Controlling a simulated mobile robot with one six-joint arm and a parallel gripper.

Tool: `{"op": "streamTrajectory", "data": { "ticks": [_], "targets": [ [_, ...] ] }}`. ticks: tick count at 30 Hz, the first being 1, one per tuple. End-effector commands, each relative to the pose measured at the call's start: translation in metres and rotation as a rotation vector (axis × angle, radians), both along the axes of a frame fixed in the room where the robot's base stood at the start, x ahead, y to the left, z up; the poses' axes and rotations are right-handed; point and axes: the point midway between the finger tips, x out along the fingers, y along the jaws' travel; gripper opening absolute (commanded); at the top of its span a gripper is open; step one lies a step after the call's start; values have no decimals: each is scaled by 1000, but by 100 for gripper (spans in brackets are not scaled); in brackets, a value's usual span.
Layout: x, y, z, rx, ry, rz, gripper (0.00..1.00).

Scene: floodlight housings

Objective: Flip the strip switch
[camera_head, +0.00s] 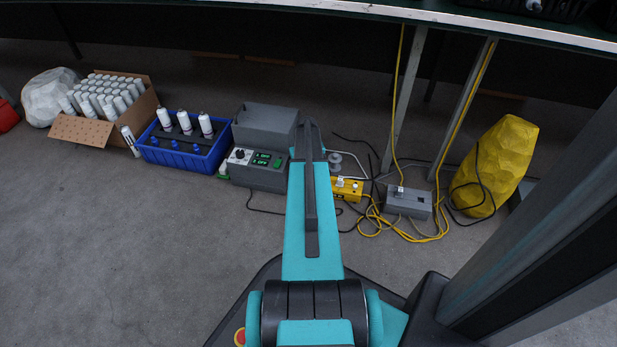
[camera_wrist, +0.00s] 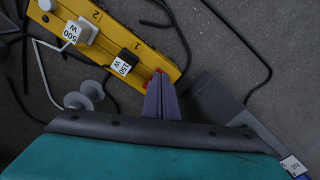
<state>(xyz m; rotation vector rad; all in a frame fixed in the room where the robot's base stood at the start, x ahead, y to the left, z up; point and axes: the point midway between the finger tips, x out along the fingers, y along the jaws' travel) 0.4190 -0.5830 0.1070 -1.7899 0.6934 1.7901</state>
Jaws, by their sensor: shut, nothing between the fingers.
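The yellow power strip (camera_head: 349,187) lies on the floor, its left end hidden behind my arm in the head view. In the wrist view the strip (camera_wrist: 115,32) runs diagonally, with sockets marked 1 and 2. A plug tagged 150 W (camera_wrist: 122,66) sits by 1 and a plug tagged 500 W (camera_wrist: 77,33) by 2. A small red part, apparently the switch (camera_wrist: 158,71), shows at the strip's near end. My gripper (camera_wrist: 161,85) is shut and empty, its tips overlapping this red part in the picture; contact cannot be told. The head view hides the gripper.
A grey control box (camera_head: 262,165) stands left of the strip, beside a blue crate (camera_head: 185,158) with bottles. A grey socket box (camera_head: 408,203) with yellow cables (camera_head: 428,238) lies right, near a yellow sack (camera_head: 497,165). Dark cables and grey spools (camera_wrist: 85,96) lie near the strip.

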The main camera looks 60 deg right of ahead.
Motion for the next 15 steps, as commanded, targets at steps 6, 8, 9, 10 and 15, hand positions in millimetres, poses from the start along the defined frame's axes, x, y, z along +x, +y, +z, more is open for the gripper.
{"op": "streamTrajectory", "data": {
  "ticks": [6, 8, 9, 10, 15],
  "targets": [
    [0, 0, -2, 0, 0, 0, 0],
    [0, 0, -3, 0, 0, 0, 0],
    [0, 0, -3, 0, 0, 0, 0],
    [0, 0, -4, 0, 0, 0, 0],
    [0, 0, -5, 0, 0, 0, 0]
  ]
}}
